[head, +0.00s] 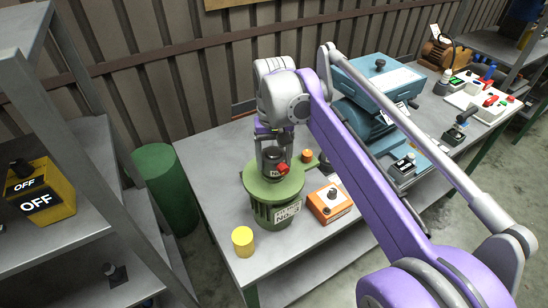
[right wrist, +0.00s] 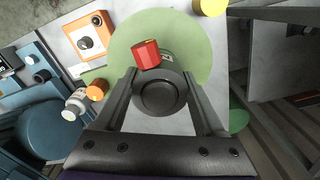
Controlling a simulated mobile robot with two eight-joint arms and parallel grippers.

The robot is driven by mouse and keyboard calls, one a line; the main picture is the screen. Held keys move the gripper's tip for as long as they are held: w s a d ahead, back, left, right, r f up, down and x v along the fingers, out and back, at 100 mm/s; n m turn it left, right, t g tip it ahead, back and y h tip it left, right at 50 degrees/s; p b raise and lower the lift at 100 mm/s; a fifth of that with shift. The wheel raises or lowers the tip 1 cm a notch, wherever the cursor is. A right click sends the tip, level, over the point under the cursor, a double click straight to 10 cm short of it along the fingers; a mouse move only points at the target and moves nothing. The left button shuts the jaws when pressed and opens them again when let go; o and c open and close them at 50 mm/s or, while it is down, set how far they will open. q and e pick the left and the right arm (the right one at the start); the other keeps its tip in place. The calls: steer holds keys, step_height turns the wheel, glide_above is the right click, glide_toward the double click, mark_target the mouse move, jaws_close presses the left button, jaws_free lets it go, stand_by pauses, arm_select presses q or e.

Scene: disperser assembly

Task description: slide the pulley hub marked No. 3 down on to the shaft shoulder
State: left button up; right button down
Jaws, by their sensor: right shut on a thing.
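The dark grey round hub (right wrist: 161,95) is between the two fingers of my right gripper (right wrist: 160,106), which is shut on it. A red knob (right wrist: 147,54) sticks out from the hub's side. In the head view the hub (head: 272,160) stands upright over the round green top (head: 262,192) of a ribbed green motor. A white label with "No. 3" (head: 287,211) is on the motor's side. The hub's own marking is not readable. The shaft and shoulder are hidden, and I cannot tell whether a gap is left below the hub. My left gripper is not in view.
An orange box (head: 329,203) with a dark knob stands right of the motor. A small orange knob (head: 307,156) is behind it. A yellow cylinder (head: 243,241) stands near the table's front edge. A blue machine (head: 375,80) is farther right. A green drum (head: 163,185) stands left of the table.

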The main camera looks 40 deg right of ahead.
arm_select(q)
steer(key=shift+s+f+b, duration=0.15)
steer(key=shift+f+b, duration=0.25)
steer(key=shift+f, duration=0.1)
arm_select(e)
steer(key=shift+f, duration=0.8)
jaws_free()
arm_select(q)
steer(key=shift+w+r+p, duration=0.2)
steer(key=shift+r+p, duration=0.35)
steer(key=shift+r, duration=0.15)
arm_select(e)
step_height(320, 180, up, 11)
steer(key=shift+f, duration=0.1)
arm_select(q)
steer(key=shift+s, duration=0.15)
